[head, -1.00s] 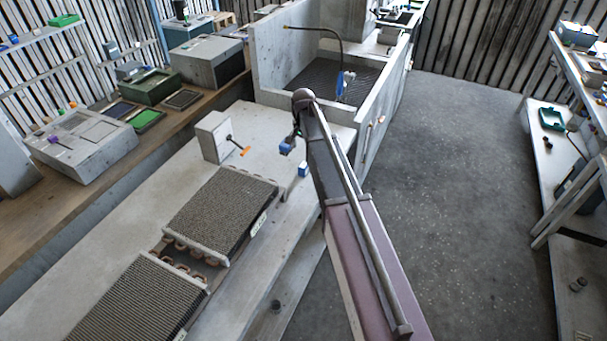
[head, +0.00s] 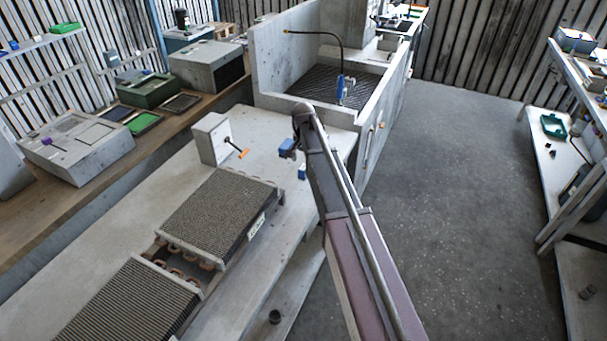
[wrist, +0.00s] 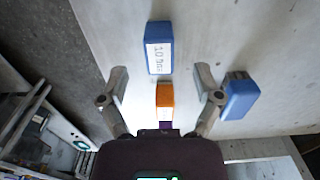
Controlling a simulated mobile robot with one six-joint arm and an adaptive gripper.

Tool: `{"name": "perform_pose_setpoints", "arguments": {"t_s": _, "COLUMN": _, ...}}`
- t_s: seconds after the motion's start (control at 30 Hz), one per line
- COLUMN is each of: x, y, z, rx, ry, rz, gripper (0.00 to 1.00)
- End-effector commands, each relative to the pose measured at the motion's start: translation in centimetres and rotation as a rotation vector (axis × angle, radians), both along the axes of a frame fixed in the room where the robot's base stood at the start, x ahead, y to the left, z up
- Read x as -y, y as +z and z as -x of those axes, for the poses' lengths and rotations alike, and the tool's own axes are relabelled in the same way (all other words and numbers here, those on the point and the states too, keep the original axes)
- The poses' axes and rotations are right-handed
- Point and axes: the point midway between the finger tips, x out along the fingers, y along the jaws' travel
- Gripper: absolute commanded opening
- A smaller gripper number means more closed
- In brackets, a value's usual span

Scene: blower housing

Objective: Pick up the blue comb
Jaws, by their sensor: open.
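Two blue pieces show on the pale bench in the wrist view. One is a blue block with a white printed label (wrist: 159,48), just ahead of my fingertips and roughly in line with the gap between them. The other is a plain blue piece with a dark ridge (wrist: 238,100), outside the right finger. I cannot tell for certain which is the blue comb. An orange block with a purple end (wrist: 165,97) shows between my fingers. My gripper (wrist: 162,78) is open, with nothing clasped. In the head view my arm hides the gripper; both blue pieces (head: 287,147) (head: 302,172) show beside it.
Finned coils (head: 220,215) lie on the bench (head: 110,265) at the left. A grey stand (head: 211,138) with an orange-handled tool (head: 238,151) is behind them. A sink with a blue sprayer (head: 341,88) is at the back. Open floor (head: 450,190) lies to the right.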

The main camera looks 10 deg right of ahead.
Motion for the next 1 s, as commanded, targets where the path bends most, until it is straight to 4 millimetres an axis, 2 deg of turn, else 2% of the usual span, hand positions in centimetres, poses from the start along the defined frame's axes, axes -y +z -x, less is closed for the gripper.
{"name": "perform_pose_setpoints", "arguments": {"t_s": 0.37, "x": 0.0, "y": -0.7, "z": 0.0, "rx": 0.0, "ry": 0.0, "rz": 0.0, "gripper": 0.83}}
{"name": "perform_pose_setpoints", "arguments": {"t_s": 1.0, "x": 0.2, "y": -5.1, "z": -0.1, "rx": 0.0, "ry": 0.0, "rz": 0.0, "gripper": 0.83}}
